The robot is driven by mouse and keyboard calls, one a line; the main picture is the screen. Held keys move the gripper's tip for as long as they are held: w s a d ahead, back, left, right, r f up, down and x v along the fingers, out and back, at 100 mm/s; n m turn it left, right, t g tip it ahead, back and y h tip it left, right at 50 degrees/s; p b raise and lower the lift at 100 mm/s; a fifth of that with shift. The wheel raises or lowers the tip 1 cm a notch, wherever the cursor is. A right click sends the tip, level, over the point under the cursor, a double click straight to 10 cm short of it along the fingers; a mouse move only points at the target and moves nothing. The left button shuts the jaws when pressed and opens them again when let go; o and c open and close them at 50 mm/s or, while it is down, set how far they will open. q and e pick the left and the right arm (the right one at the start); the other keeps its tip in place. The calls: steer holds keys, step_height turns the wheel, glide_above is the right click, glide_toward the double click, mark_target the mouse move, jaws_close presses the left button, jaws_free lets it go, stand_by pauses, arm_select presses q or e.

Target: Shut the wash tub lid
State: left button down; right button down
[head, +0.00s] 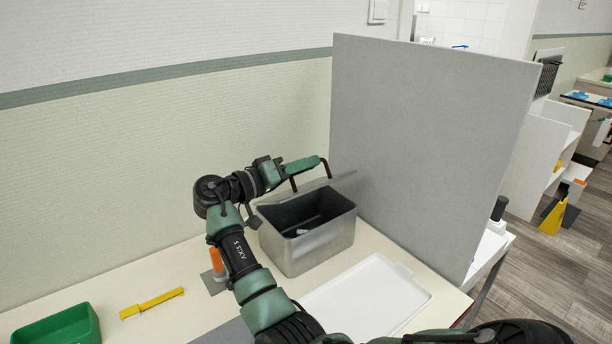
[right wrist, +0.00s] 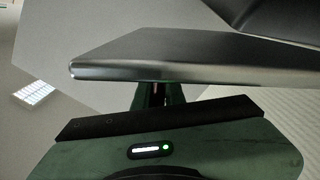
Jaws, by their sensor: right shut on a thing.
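The grey wash tub (head: 320,251) stands on the counter against the tall divider, its top open and its inside dark. Its grey lid (head: 318,184) is raised along the far side and seen nearly edge-on. Brown posts of the lid's handle (head: 326,168) stick out from it. My right gripper (head: 308,165) reaches in from the left and is shut on the handle, above the tub's far rim. In the right wrist view the lid's metallic slab (right wrist: 190,58) crosses in front of the fingers (right wrist: 157,96) and hides the grip. My left gripper is not in view.
A tall grey divider (head: 430,140) stands right of the tub. A white tray (head: 368,298) lies in front. An orange object (head: 217,261), a yellow bar (head: 152,303) and a green bin (head: 58,325) are to the left.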

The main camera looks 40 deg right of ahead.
stand_by(0.3)
steer(key=c, duration=1.5)
jaws_free()
steer(key=shift+a, duration=0.1)
steer(key=shift+a, duration=0.25)
steer(key=b, duration=0.2)
glide_above(278, 198)
steer(key=d, duration=0.1)
steer(key=shift+w, duration=0.15)
steer(key=shift+a, duration=0.35)
